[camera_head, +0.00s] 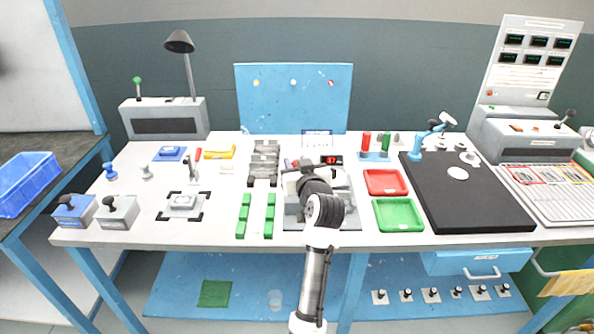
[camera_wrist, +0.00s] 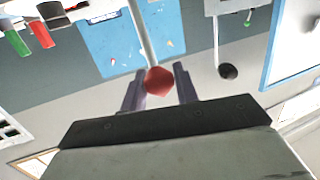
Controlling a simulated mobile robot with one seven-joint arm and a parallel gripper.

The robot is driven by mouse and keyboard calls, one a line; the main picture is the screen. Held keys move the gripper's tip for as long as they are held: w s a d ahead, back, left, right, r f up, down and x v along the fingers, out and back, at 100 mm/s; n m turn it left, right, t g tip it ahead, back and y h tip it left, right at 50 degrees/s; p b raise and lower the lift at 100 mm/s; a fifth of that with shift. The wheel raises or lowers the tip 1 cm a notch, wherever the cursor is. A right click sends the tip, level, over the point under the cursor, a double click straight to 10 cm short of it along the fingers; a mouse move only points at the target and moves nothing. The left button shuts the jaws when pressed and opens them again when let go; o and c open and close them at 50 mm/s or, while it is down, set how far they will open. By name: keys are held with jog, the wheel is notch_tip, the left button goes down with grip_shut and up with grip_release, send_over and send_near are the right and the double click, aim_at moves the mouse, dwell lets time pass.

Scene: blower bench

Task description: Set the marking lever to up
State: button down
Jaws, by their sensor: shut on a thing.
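A lever with a red ball knob (camera_wrist: 158,81) on a thin pale rod (camera_wrist: 142,35) shows in the wrist view, between the two fingers of my gripper (camera_wrist: 158,72). My gripper is shut on this knob. The wrist picture appears turned over, with the rod running toward its top edge. In the head view, my arm reaches over the grey machine (camera_head: 293,211) at the middle of the bench and hides much of it. The knob cannot be made out clearly there, so the lever's position is hard to tell. No label reading "marking" is legible.
Red (camera_head: 386,182) and green (camera_head: 399,215) trays and a black mat (camera_head: 466,205) lie right of the machine. Green strips (camera_head: 243,215) and grey blocks (camera_head: 264,160) lie left. A blue pegboard (camera_head: 293,110) stands behind. A grey box (camera_head: 165,118) stands at back left.

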jog(key=w, duration=0.1)
jog(key=w+r, duration=0.1)
jog(key=shift+w+r, duration=0.1)
jog(key=shift+w, duration=0.25)
jog(key=shift+w+d+b, duration=0.1)
jog(key=shift+w+b, duration=0.4)
jog(key=shift+w, duration=1)
jog(key=c, duration=1.1)
grip_release()
jog(key=b+v, duration=0.3)
jog(key=v, duration=1)
jog(key=shift+s+r, duration=0.1)
jog(key=shift+s, duration=0.3)
